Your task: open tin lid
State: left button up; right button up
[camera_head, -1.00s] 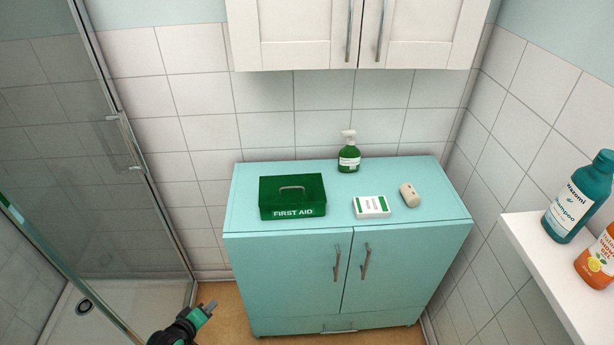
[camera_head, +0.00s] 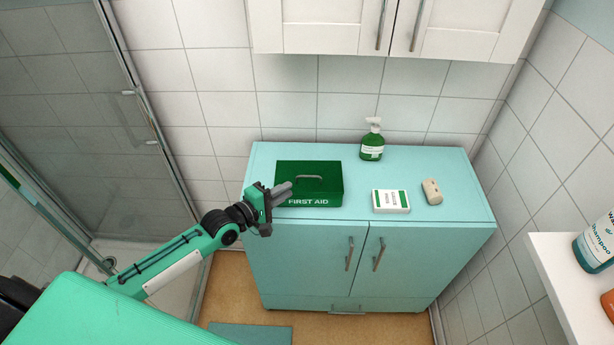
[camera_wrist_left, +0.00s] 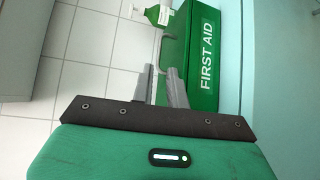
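The green first aid tin (camera_head: 325,194) stands on the left of the turquoise cabinet's top, with its lid shut. A thin metal handle (camera_head: 308,177) arches over the lid. My left gripper (camera_head: 288,187) is at the tin's left front, its fingers pointing toward the lid and handle. My right gripper is not in view.
On the cabinet top (camera_head: 430,165) are a green pump bottle (camera_head: 372,145), a white and green box (camera_head: 390,201) and a beige cylinder (camera_head: 432,192). White wall cupboards (camera_head: 460,30) hang above. A shelf with bottles (camera_head: 597,245) is at right, a glass shower screen (camera_head: 80,120) at left.

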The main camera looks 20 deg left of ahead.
aim_at(306, 186)
pick_arm(q)
jog(key=p+x, duration=0.1)
jog(key=x, duration=0.7)
jog(key=shift+w+d+p, duration=0.15)
jog(key=shift+w+p, duration=0.15)
jog(key=shift+f, duration=0.1)
grip_shut()
